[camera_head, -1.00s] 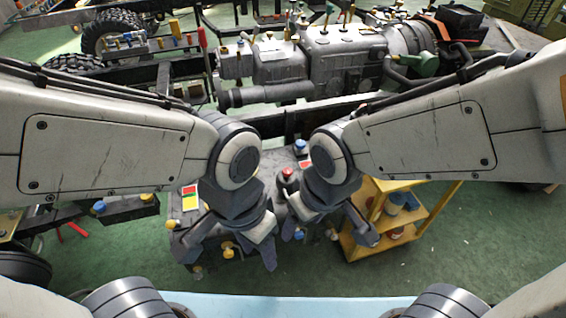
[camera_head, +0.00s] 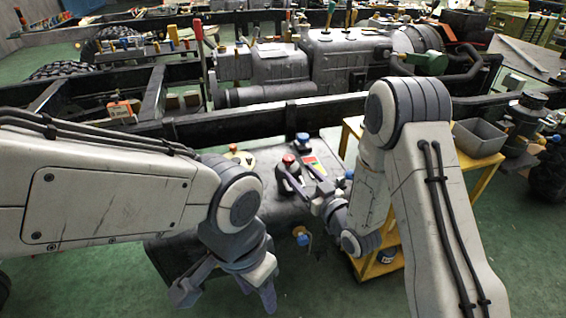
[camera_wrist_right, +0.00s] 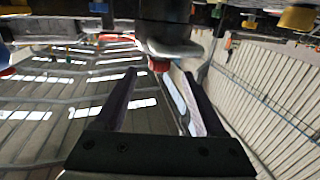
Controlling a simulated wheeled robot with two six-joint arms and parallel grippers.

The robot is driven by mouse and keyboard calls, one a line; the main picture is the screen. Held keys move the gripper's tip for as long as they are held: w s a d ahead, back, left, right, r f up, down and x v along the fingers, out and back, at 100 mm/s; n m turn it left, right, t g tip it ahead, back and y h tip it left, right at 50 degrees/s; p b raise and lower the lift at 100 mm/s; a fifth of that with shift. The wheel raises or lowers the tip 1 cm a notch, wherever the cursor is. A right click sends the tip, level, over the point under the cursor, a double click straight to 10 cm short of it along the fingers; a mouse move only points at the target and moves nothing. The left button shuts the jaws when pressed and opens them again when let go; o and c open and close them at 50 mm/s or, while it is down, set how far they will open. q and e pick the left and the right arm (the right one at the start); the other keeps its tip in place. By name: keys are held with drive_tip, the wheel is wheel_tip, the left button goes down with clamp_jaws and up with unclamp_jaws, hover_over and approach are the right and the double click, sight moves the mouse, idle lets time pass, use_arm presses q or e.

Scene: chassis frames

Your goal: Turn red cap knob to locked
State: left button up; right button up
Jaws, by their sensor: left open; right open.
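The red cap knob (camera_head: 289,160) stands on the grey box top, its red cap uppermost above a dark body. My right gripper (camera_head: 303,178) is open, its fingers close beside the knob in the head view. In the right wrist view the red cap (camera_wrist_right: 158,65) shows between and beyond the open fingers (camera_wrist_right: 160,98); I cannot tell whether they touch it. A red, yellow and green label (camera_head: 316,163) lies right of the knob. My left gripper (camera_head: 227,290) is open and empty, low at the front left, apart from the knob.
A blue-capped knob (camera_head: 302,139) stands behind the red one. A yellow-handled part (camera_head: 239,155) is to the left, and a blue knob (camera_head: 300,233) is on the box's front. A yellow cart (camera_head: 483,178) with a grey bin (camera_head: 478,138) stands right. A dark chassis rail (camera_head: 250,119) runs behind.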

drive_tip(key=x, duration=1)
drive_tip(key=shift+w+r, duration=0.15)
clamp_jaws()
